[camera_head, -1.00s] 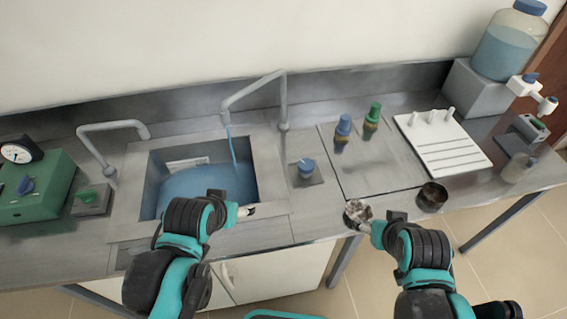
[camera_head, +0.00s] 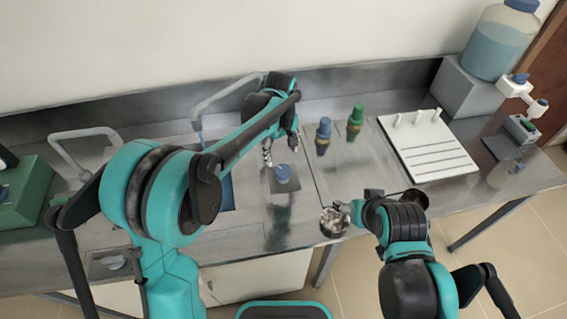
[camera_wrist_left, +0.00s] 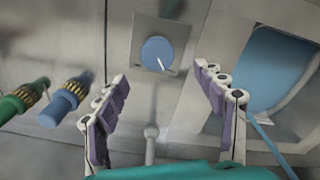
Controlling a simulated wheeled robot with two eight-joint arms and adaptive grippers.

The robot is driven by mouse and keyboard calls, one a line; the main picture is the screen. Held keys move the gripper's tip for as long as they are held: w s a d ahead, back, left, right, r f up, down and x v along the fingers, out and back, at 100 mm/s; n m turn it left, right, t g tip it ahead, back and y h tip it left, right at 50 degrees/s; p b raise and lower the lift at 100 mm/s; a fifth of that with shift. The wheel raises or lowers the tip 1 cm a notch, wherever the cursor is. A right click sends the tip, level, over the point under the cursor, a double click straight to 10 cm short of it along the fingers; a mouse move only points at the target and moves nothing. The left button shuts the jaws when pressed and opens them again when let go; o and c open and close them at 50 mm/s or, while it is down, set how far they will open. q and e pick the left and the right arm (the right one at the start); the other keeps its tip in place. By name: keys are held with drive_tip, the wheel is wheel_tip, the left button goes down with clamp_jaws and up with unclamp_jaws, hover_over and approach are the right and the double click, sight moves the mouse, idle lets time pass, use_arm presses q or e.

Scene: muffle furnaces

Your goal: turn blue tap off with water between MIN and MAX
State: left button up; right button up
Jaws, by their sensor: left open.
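The blue tap knob (camera_head: 283,173) sits on a square plate right of the sink. In the left wrist view the knob (camera_wrist_left: 157,54) shows a white pointer mark. My left gripper (camera_head: 281,150) is open over the knob's area, and its fingers (camera_wrist_left: 165,105) stand either side of the knob's line without touching it. Blue water (camera_wrist_left: 272,68) shows in the sink, and a blue stream (camera_wrist_left: 265,140) runs from the spout. The MIN and MAX marks cannot be read.
Blue (camera_head: 323,135) and green (camera_head: 355,120) bench valves stand right of the knob. Faucets (camera_head: 85,133) rise behind the sink. My left arm hides most of the sink.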

sight(283, 170)
use_arm(q)
drive_tip(key=shift+w+d+f, duration=0.25)
drive_tip(key=shift+d+f, duration=0.05)
drive_tip(key=shift+f, duration=0.3)
wheel_tip(283, 170, down, 7)
drive_tip(key=shift+f+b, duration=0.1)
drive_tip(key=shift+b, duration=1.1)
drive_tip(key=shift+c, duration=0.3)
drive_tip(key=c, duration=1.1)
